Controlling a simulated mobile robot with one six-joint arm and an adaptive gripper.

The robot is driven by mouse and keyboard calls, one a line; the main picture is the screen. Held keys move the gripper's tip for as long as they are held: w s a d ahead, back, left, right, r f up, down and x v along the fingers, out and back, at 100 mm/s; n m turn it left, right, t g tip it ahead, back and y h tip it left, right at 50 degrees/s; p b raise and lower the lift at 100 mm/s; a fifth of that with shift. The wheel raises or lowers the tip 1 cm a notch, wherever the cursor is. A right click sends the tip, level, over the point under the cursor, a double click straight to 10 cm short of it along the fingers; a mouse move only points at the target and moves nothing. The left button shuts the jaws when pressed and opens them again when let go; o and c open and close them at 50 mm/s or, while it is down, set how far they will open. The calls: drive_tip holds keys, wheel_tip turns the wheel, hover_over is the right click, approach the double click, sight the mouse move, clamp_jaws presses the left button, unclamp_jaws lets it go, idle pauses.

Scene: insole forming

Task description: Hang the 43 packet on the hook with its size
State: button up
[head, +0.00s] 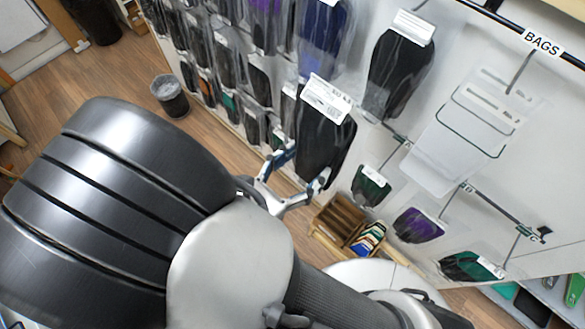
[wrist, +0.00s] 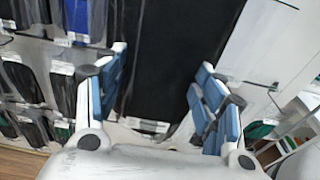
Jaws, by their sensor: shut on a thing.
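My gripper (head: 303,172) is shut on a black packet (head: 325,150) with a white label at its top, held upright in front of the display wall. The label print is too small to read for sure. In the wrist view the dark packet (wrist: 165,50) fills the middle, between the blue-padded fingers of my gripper (wrist: 160,90). Another black packet (head: 400,70) with a white label hangs on the wall, above and to the right of the held one. A short metal hook (head: 398,137) sticks out to the right of the held packet. I cannot read a size on any hook.
Rows of hanging packets (head: 225,60) fill the wall to the left. Clear bags (head: 470,135) hang under a BAGS sign (head: 543,42). Small green and purple packets (head: 418,225) hang lower right. A wooden box (head: 338,222) and a bin (head: 170,95) stand below.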

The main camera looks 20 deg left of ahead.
drive_tip(key=shift+d+r, duration=0.15)
drive_tip(key=shift+r, duration=0.1)
drive_tip(key=r+x, duration=0.1)
drive_tip(key=x, duration=0.6)
drive_tip(key=shift+w, duration=0.45)
drive_tip(key=shift+d+f+b, duration=0.1)
drive_tip(key=shift+b, duration=0.2)
